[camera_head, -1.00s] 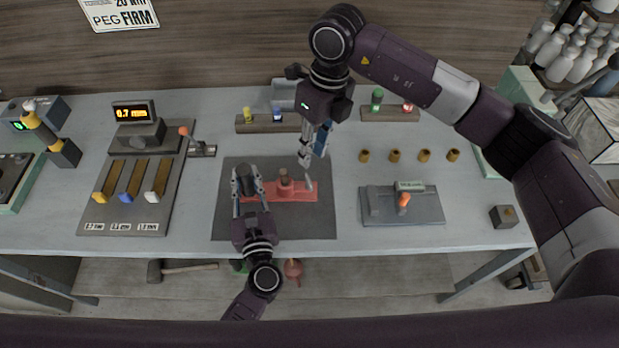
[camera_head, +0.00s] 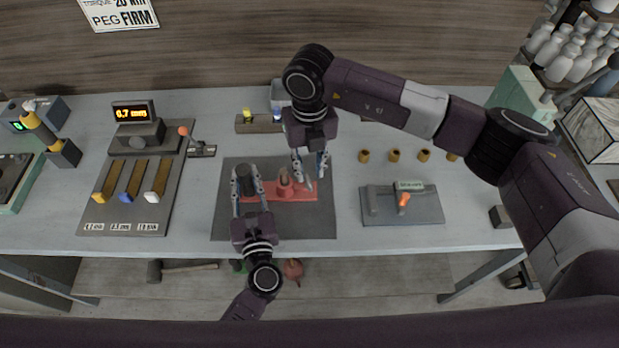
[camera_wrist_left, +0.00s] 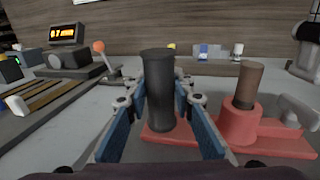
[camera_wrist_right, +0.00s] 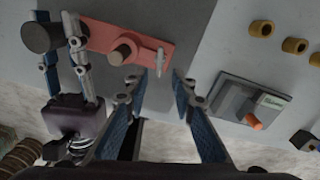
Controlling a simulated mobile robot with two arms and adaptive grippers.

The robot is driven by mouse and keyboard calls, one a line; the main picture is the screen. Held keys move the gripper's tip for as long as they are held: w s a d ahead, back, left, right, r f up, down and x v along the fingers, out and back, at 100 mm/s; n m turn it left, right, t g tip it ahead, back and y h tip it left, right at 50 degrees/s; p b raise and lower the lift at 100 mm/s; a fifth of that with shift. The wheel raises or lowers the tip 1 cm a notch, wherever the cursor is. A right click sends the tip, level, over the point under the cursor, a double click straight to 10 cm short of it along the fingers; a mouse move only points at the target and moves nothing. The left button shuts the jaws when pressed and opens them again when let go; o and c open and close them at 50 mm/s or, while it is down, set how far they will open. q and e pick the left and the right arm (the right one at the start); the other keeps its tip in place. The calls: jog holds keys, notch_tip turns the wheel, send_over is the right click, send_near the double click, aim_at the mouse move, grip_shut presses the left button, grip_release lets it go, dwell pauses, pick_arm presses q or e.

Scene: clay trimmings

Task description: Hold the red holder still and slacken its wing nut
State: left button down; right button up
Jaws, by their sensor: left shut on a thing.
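The red holder (camera_head: 307,193) lies flat on a dark mat (camera_head: 232,223), with a black upright grip (camera_wrist_left: 160,88) at its left end and a brown peg (camera_wrist_left: 249,85) standing in its boss. My left gripper (camera_head: 249,175) has its fingers on both sides of the black grip and is shut on it. The wing nut (camera_wrist_right: 160,57) is a small pale metal piece at the holder's right end in the right wrist view. My right gripper (camera_wrist_right: 160,82) is open and empty, its two fingers apart near the wing nut. In the head view it hangs over the holder's right end (camera_head: 309,175).
A grey fixture (camera_head: 425,208) with an orange lever is right of the mat. Several brass-coloured rings (camera_head: 395,156) stand behind it. A panel with coloured sliders (camera_head: 130,190) and a display (camera_head: 134,111) are at left. Bare table lies between mat and fixture.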

aim_at(310, 183)
jog(key=shift+f, duration=2.35)
grip_shut()
